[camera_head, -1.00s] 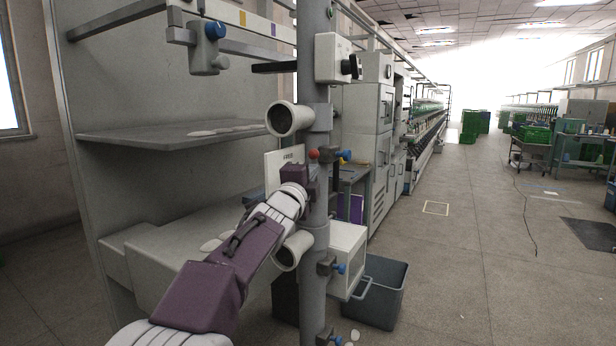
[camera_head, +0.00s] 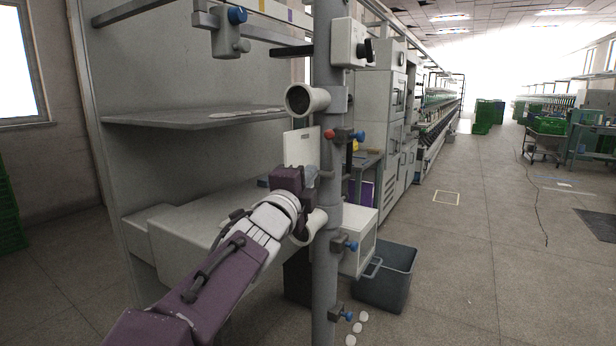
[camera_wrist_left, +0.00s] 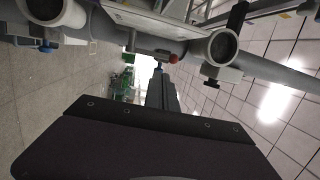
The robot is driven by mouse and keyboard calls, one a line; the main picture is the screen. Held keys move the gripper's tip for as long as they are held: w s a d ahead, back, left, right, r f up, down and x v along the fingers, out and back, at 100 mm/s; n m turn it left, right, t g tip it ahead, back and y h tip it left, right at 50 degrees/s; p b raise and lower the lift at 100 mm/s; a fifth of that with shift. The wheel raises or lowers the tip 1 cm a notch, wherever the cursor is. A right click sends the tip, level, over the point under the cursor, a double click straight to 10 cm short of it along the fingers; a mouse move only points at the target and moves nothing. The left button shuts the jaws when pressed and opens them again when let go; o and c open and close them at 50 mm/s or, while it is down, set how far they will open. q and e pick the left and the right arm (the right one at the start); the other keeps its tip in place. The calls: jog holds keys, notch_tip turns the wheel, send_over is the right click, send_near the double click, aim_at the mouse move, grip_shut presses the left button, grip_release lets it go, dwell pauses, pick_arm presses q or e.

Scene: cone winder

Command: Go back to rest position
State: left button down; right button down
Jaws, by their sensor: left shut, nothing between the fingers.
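My left arm comes in from the lower left in the head view. Its gripper (camera_head: 312,177) is in front of the grey post (camera_head: 328,230), between the upper white tube (camera_head: 306,99) and the lower white tube (camera_head: 309,226). In the left wrist view the dark gripper fingers (camera_wrist_left: 161,90) are together with nothing between them. The post crosses the top of that view, apart from the fingertips as far as I can tell. My right gripper is in neither view.
A grey shelf (camera_head: 190,120) stands left of the post. A red knob (camera_head: 329,134) and blue knobs stick out from the post. A grey bin (camera_head: 385,280) stands on the floor right of it. The aisle floor (camera_head: 480,270) at the right is mostly clear.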

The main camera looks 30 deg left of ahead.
pick_arm(q)
jog(key=shift+s+f, duration=0.1)
jog(key=w+d+f+g+h, duration=0.1)
jog(key=w+d+f+g, duration=0.15)
jog(key=f, duration=0.45)
jog(key=w+d+f+g+h, duration=0.1)
jog(key=d+f, duration=0.3)
jog(key=f, duration=0.4)
jog(key=s+d+f+n+g, duration=0.1)
jog(key=s+f+n+g, duration=0.1)
jog(key=f, duration=0.6)
jog(key=s+f+n+g, duration=0.2)
jog(key=f+n+g, duration=0.1)
jog(key=f, duration=0.4)
jog(key=s+d+f+n+g, duration=0.2)
jog(key=s+f+n+g, duration=0.75)
jog(key=s+f, duration=0.9)
notch_tip(320, 180, up, 29)
jog(key=s+n+p, duration=0.2)
jog(key=p, duration=2.6)
jog(key=shift+s+h, duration=0.3)
jog(key=shift+s, duration=0.1)
